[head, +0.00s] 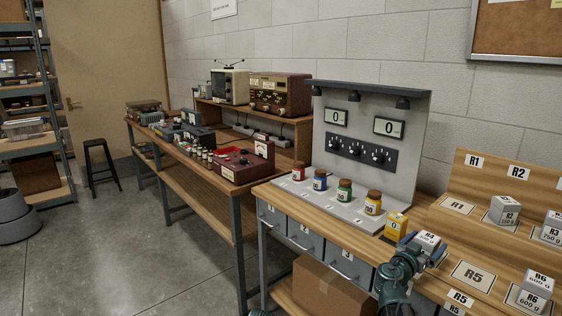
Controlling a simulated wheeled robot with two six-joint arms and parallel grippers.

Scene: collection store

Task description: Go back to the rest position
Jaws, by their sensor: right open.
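My right gripper (425,251) is over the front of the wooden bench, right of the yellow box marked 0 (396,224). Its jaws are open. A pale block marked R4 (429,238) shows right at the jaws; I cannot tell whether they touch it. My left gripper is not in view.
Labelled weights R2 (505,210), R3 (551,231) and R6 (538,281) stand on the bench at right. The R5 plate (473,275) is bare. Several coloured jars (344,190) stand before the grey panel (372,135). Open floor (120,250) lies at left.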

